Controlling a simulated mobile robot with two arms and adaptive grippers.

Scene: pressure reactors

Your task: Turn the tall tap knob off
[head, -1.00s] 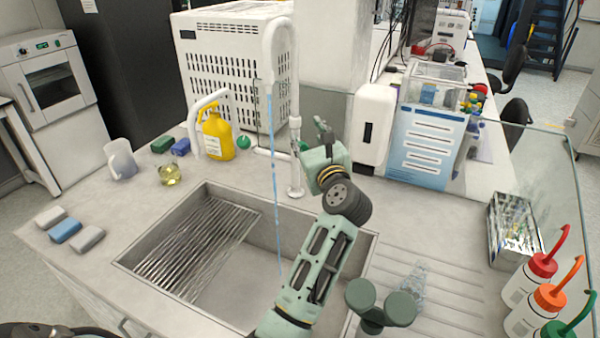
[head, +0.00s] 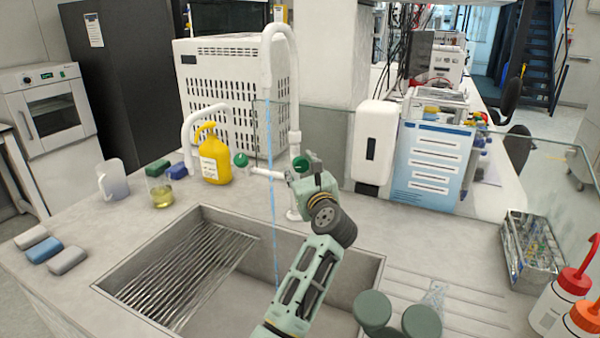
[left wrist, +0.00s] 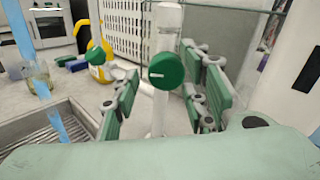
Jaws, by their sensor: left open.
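The tall tap (head: 294,95) is a white gooseneck behind the sink. A blue stream of water (head: 272,200) runs from its spout into the sink. Its round green knob (head: 300,163) shows just above my left gripper (head: 305,168) in the head view. In the left wrist view the tall tap knob (left wrist: 166,71), with a white mark on its face, sits in the gap of my left gripper (left wrist: 165,88). The fingers are spread on either side of it, and I see no contact.
A second green knob (head: 240,160) is on a lower tap to the left. A yellow bottle (head: 213,158) and a beaker (head: 160,190) stand left of the taps. A soap dispenser (head: 373,145) is close on the right. The sink (head: 165,255) is in front.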

